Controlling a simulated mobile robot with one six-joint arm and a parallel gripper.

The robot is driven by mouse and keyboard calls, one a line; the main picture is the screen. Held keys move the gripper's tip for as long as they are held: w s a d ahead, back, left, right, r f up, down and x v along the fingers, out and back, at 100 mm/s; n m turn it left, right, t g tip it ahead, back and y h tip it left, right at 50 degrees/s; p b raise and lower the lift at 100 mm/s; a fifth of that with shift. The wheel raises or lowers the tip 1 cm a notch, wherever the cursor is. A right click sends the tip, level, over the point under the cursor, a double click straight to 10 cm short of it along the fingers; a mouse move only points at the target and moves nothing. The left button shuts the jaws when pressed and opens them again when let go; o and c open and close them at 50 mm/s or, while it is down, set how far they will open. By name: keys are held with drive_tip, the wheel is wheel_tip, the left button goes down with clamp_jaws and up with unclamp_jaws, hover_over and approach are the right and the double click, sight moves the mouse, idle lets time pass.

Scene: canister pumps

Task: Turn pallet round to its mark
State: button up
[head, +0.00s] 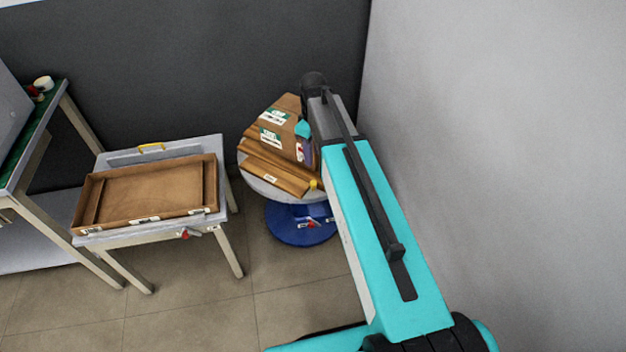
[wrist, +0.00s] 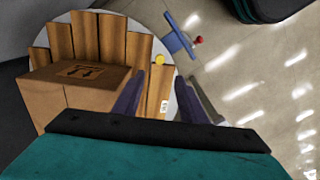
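The pallet (wrist: 88,37) is a set of brown wooden boards on a round grey turntable (head: 262,187). In the head view its boards (head: 273,178) show at the front, with a brown carton (head: 277,121) on top. My arm hides the turntable's right side in the head view.
The turntable stands on a blue base (head: 290,226) with a red-knobbed blue lever (wrist: 180,38). A small table (head: 206,149) with a shallow brown tray (head: 140,220) stands left. A grey wall (head: 500,150) is close on the right.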

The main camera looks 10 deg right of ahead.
sight(313, 182)
drive_tip(key=shift+f, duration=0.1)
drive_tip(key=shift+f+p, duration=0.35)
drive_tip(key=shift+f, duration=6.45)
drive_tip(key=shift+c, duration=0.3)
clamp_jaws()
drive_tip(key=shift+a, duration=0.1)
